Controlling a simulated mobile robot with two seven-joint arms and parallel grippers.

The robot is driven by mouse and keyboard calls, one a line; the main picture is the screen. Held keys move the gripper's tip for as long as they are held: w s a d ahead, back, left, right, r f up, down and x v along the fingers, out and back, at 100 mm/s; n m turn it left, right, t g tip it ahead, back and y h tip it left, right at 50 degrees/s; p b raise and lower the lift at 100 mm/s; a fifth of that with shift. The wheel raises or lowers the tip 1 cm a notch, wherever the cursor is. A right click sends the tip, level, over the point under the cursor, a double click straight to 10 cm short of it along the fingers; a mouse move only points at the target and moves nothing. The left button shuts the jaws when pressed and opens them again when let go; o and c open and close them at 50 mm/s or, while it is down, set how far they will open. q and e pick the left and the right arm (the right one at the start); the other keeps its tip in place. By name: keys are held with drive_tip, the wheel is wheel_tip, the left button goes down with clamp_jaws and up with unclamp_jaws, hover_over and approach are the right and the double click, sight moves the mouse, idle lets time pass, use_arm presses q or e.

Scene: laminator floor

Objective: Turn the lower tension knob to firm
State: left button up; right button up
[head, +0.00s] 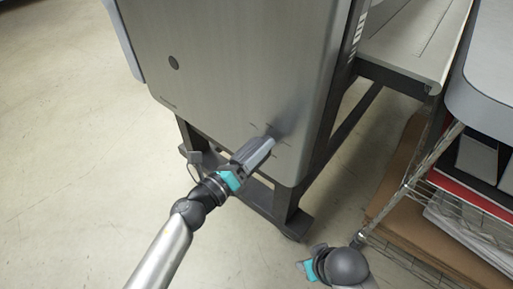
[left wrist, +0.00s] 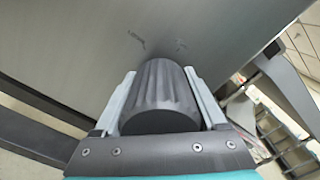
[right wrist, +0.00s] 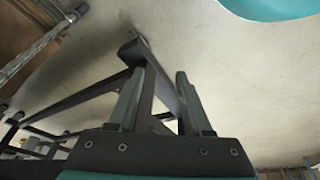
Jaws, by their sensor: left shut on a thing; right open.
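The lower tension knob (left wrist: 160,92) is a dark grey ribbed cylinder on the laminator's grey side panel (head: 230,70). In the left wrist view it sits between the two fingers of my left gripper (left wrist: 163,100), which is shut on it. In the head view my left gripper (head: 258,150) reaches the lower right part of the panel and mostly hides the knob. Small dark marks (left wrist: 136,40) show on the panel near the knob; I cannot read them. My right gripper (right wrist: 160,100) is open and empty, low over the floor to the right of the machine.
The machine stands on a dark frame (head: 290,205). At right is a wire shelf (head: 437,190) with boards and sheets, near my right arm. The floor (head: 60,150) at left is clear.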

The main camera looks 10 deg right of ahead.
use_arm(q)
drive_tip(key=shift+c, duration=0.6)
drive_tip(key=shift+n, duration=0.3)
drive_tip(key=shift+n+p, duration=0.5)
drive_tip(key=shift+n, duration=0.1)
drive_tip(key=n+p, duration=0.3)
drive_tip(key=n, duration=0.3)
drive_tip(key=shift+f+n, duration=0.1)
drive_tip(key=shift+n, duration=0.3)
drive_tip(key=shift+f+n+p, duration=0.1)
drive_tip(key=shift+n+p, duration=0.45)
drive_tip(key=shift+n, duration=0.75)
use_arm(e)
drive_tip(key=s+d+f+g, duration=0.1)
drive_tip(key=s+f, duration=0.3)
drive_tip(key=f, duration=0.5)
drive_tip(key=shift+s+d+f, duration=0.3)
drive_tip(key=shift+s+d, duration=0.05)
drive_tip(key=shift+d, duration=0.1)
use_arm(q)
drive_tip(key=o, duration=1.3)
